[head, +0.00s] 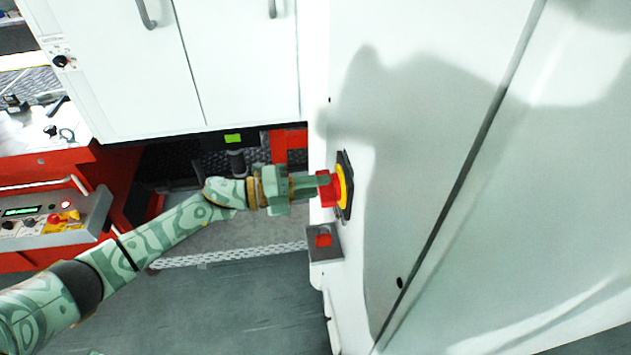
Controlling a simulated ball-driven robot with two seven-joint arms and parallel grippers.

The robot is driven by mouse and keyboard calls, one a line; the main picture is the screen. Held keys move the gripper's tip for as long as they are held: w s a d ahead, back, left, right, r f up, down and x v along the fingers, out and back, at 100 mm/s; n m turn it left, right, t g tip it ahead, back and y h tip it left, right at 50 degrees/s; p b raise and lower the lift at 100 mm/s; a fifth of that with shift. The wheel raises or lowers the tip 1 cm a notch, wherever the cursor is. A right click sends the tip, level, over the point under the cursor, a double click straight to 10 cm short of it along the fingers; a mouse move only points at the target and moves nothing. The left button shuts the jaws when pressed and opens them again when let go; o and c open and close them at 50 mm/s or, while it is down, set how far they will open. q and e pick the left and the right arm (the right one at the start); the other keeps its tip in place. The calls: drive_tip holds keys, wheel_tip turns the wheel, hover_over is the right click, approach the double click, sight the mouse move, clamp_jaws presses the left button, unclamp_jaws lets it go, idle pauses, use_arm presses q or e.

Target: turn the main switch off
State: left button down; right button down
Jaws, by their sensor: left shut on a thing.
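The main switch is a red knob (325,191) on a yellow round plate (345,187) with a black backing, set on the side of a white cabinet (430,150). My left gripper (312,187) reaches in from the left and is shut on the red knob. The fingertips hide part of the knob, so I cannot tell its exact turn position. My right gripper is not in view.
Below the switch, a grey box with a red button (323,240) sticks out from the cabinet. White cabinet doors (190,60) stand behind my left arm. A red machine with a control panel (50,220) is at the left. The grey floor (230,310) below is clear.

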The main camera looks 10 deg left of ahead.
use_arm(q)
drive_tip(key=shift+f+n, duration=0.1)
drive_tip(key=shift+n, duration=0.5)
drive_tip(key=c, duration=1.3)
unclamp_jaws()
drive_tip(key=b+v, duration=0.2)
drive_tip(key=v, duration=1.4)
drive_tip(key=shift+a, duration=0.25)
